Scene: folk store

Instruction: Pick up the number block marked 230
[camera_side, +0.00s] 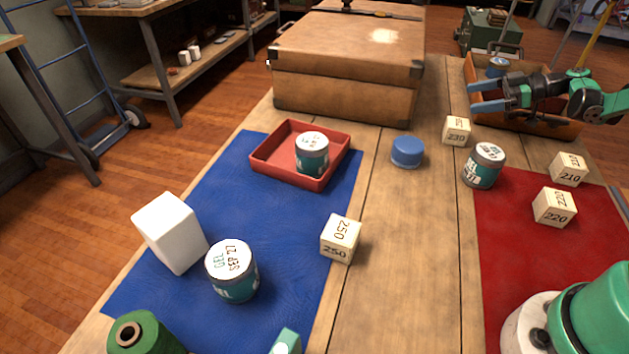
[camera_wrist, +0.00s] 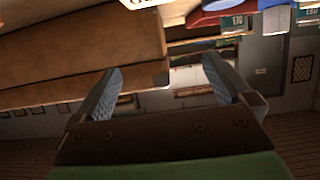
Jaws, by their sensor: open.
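The number block marked 230 (camera_side: 456,131) is a small cream cube standing on bare wood toward the back right of the table, just left of a wooden tray. My gripper (camera_side: 471,97) is open and empty, up and slightly right of the block in the side view, with its blue fingers pointing left. I cannot tell its exact height above the table. Its spread fingers also show in the wrist view (camera_wrist: 163,66). I cannot make out the 230 block in the wrist view.
A blue lid (camera_side: 407,152) and a teal jar (camera_side: 483,165) stand near the block. Blocks 210 (camera_side: 568,168), 220 (camera_side: 554,207) and 250 (camera_side: 340,238) stand apart. A large brown case (camera_side: 345,95) is behind left; the wooden tray (camera_side: 545,126) lies right. Bare wood fills the middle.

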